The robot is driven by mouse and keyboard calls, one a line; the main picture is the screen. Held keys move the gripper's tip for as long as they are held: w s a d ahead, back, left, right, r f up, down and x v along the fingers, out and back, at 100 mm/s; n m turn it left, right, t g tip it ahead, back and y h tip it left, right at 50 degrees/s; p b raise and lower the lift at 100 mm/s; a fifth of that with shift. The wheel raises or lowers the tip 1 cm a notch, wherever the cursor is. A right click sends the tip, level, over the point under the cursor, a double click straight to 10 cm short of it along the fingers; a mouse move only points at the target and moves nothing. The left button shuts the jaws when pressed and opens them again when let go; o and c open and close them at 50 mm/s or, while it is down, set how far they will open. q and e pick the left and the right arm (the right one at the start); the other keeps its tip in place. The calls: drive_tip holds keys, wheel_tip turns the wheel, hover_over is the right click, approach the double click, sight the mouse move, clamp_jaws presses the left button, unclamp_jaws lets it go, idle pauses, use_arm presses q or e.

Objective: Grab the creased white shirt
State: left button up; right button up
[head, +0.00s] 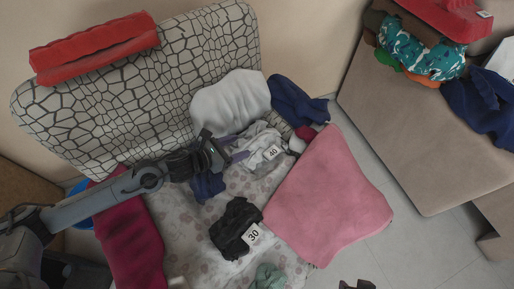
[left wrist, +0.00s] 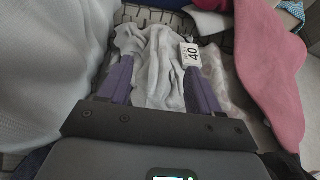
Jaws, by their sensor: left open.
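The creased white shirt (head: 256,139) lies bunched near the back of the seat, with a tag marked 40 on it. It also shows in the left wrist view (left wrist: 150,65), rumpled between my finger lines. My left gripper (head: 235,147) reaches in from the left and is open, its two purple fingers on either side of the shirt. In the left wrist view the fingers (left wrist: 157,85) flank the cloth, which is not pinched. Whether they touch it I cannot tell. A dark shape at the bottom edge may be my right gripper (head: 357,285); its jaws are cut off.
A smooth white cloth (head: 232,100) leans on the patterned backrest (head: 130,110). A pink cloth (head: 330,195) lies to the right, a black bundle tagged 30 (head: 234,228) in front, and navy cloths beside the shirt. A beige sofa (head: 425,130) stands right.

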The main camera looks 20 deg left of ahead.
sight(255, 140)
use_arm(q)
drive_tip(key=shift+w+d+f, duration=0.3)
drive_tip(key=shift+w+d, duration=0.1)
drive_tip(key=shift+w, duration=0.15)
drive_tip(key=shift+w+d+f+b, duration=0.1)
drive_tip(key=shift+w+f+b, duration=0.2)
drive_tip(key=shift+w+b, duration=0.15)
drive_tip(key=b+x, duration=0.2)
drive_tip(key=x, duration=0.1)
drive_tip(key=shift+w+d+f, duration=0.15)
drive_tip(key=shift+w+d, duration=0.2)
drive_tip(key=shift+w, duration=0.15)
drive_tip(key=shift+s+a, duration=0.1)
drive_tip(key=shift+c, duration=0.3)
clamp_jaws()
